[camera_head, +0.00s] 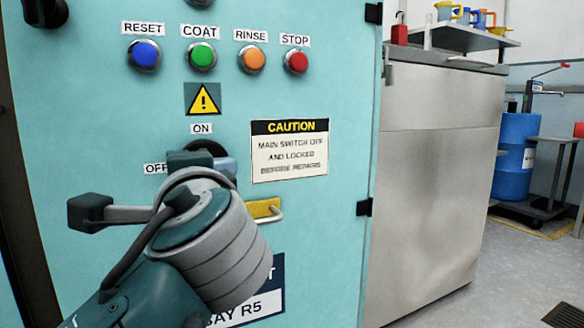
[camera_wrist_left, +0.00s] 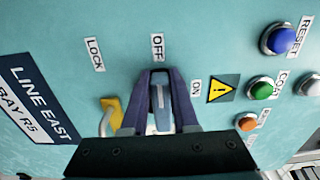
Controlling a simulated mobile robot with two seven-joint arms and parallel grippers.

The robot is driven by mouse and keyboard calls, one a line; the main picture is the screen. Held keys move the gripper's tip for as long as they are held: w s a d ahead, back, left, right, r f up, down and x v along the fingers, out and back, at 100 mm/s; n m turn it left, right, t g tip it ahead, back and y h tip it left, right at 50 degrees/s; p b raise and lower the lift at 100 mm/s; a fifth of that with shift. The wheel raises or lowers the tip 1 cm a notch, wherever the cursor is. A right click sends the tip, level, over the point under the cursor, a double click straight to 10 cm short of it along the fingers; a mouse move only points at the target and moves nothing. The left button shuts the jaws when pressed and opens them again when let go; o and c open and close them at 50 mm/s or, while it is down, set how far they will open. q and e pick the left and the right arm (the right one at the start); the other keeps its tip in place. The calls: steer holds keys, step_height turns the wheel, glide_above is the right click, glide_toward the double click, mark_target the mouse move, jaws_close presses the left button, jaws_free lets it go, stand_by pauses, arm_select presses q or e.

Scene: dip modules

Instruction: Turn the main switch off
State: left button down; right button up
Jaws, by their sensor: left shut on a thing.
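The main switch is on a turquoise panel (camera_head: 100,130), with an ON label (camera_head: 201,128) above and an OFF label (camera_head: 155,168) to its left. My left gripper (camera_wrist_left: 160,85) is shut on the grey-blue switch handle (camera_wrist_left: 162,110), one dark finger on each side. In the wrist view, the handle's length runs toward the OFF label (camera_wrist_left: 157,45), with the ON label (camera_wrist_left: 195,87) to its right. In the head view, my wrist and gripper hide most of the switch; part of the handle (camera_head: 224,166) shows. My right gripper is not in view.
A yellow hasp (camera_head: 264,208) sticks out below right of the switch, close to my wrist. Four buttons line the top, including a red STOP button (camera_head: 296,62). A caution sign (camera_head: 290,150) is flat on the panel. A steel cabinet (camera_head: 430,180) stands at right.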

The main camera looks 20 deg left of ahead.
arm_select(q)
steer(key=c, duration=0.7)
jaws_free()
steer(key=shift+s+d, duration=0.2)
steer(key=shift+d, duration=0.05)
steer(key=p+v, duration=0.2)
steer(key=v, duration=0.7)
steer(key=shift+s+d, duration=0.1)
steer(key=shift+s, duration=0.05)
steer(key=shift+p, duration=0.3)
